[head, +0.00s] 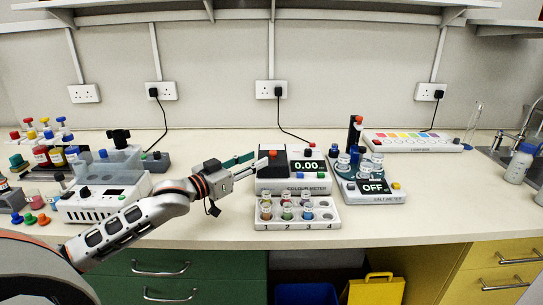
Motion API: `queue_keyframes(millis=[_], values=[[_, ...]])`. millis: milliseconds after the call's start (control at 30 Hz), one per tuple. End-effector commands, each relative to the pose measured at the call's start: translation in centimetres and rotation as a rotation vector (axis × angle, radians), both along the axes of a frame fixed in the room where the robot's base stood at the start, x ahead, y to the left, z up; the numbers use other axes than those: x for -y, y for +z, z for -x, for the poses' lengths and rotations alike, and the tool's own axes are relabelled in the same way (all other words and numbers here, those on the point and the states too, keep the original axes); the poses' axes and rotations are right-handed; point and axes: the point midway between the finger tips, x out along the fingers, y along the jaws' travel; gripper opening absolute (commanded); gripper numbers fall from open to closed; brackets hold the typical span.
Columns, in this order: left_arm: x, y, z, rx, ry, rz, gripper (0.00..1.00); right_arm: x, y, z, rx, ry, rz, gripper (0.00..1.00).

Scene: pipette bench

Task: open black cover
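The black cover (277,168) is a dark block on the left part of the white colour meter (292,186), with a small red knob (272,154) showing on it. The cover appears closed. The meter's display reads 0.00. My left gripper (260,158) reaches in from the left with its fingers spread apart, one dark green and one pale. Its fingertips are at the cover's left side, close to the red knob. I cannot tell whether they touch it. Nothing shows between the fingers. My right gripper is not in view.
A rack (328,226) with several capped vials stands in front of the meter. A white device (106,206) and several coloured bottles stand at the left. The counter (440,215) is clear at the right front.

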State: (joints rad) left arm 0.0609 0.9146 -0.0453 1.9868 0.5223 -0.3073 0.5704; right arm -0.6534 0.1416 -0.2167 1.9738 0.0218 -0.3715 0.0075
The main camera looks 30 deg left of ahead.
Motion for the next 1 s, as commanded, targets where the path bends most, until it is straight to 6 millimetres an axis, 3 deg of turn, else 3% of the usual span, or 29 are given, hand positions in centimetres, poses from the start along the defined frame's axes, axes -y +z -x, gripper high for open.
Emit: queue_keyframes(millis=[500,967,1000], values=[[1.4,0.0,-5.6,0.0,0.0,0.0,0.32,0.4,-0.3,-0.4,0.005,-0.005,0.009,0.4],[1.6,-0.1,-6.3,-0.002,-0.001,-0.001,0.32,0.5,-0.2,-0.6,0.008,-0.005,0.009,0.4],[1.6,-0.1,-6.3,-0.002,-0.001,-0.001,0.25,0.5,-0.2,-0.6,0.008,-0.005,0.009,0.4]])
